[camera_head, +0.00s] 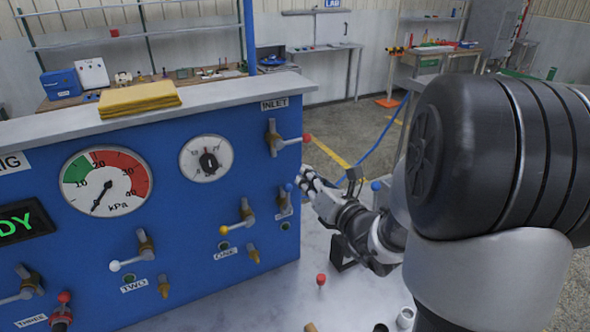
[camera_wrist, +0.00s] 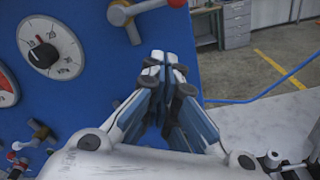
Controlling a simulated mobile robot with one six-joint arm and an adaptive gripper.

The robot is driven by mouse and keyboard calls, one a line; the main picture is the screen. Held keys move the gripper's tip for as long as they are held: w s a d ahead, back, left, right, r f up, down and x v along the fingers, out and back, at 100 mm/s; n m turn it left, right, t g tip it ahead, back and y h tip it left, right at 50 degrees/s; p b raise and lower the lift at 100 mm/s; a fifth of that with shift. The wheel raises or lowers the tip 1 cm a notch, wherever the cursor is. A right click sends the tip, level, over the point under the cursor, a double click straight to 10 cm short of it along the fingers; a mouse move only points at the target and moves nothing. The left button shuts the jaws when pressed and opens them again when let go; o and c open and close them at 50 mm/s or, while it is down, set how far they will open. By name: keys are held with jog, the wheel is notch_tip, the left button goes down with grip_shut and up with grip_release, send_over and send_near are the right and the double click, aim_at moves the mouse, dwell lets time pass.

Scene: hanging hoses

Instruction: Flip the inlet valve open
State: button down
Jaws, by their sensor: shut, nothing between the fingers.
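The inlet valve (camera_head: 274,138) is a brass and silver valve at the top right of the blue panel (camera_head: 160,240), under the INLET label. Its lever points right and ends in a red knob (camera_head: 306,138). In the wrist view, the inlet valve (camera_wrist: 122,14) shows at the top, its red knob cut by the upper edge. My gripper (camera_head: 306,174) is shut and empty, below the inlet valve at the panel's right edge. In the wrist view, my gripper (camera_wrist: 166,62) has its fingertips together, apart from the lever and below it.
The panel carries a kPa gauge (camera_head: 106,181), a dial (camera_head: 206,158) and several other valves, including a yellow-knobbed one (camera_head: 238,222). A yellow cloth (camera_head: 138,99) lies on the ledge. A red-topped peg (camera_head: 320,282) stands on the bench. Open floor lies right of the panel.

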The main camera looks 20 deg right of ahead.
aim_at(294, 141)
jog(key=w+r, duration=0.1)
jog(key=w+d+r, duration=0.1)
jog(key=w+r, duration=0.1)
jog(key=shift+w+d, duration=0.3)
jog(key=shift+w, duration=0.1)
jog(key=shift+d+r+n, duration=0.1)
jog(key=shift+r+n, duration=0.05)
jog(key=shift+n, duration=0.25)
jog(key=shift+d, duration=0.1)
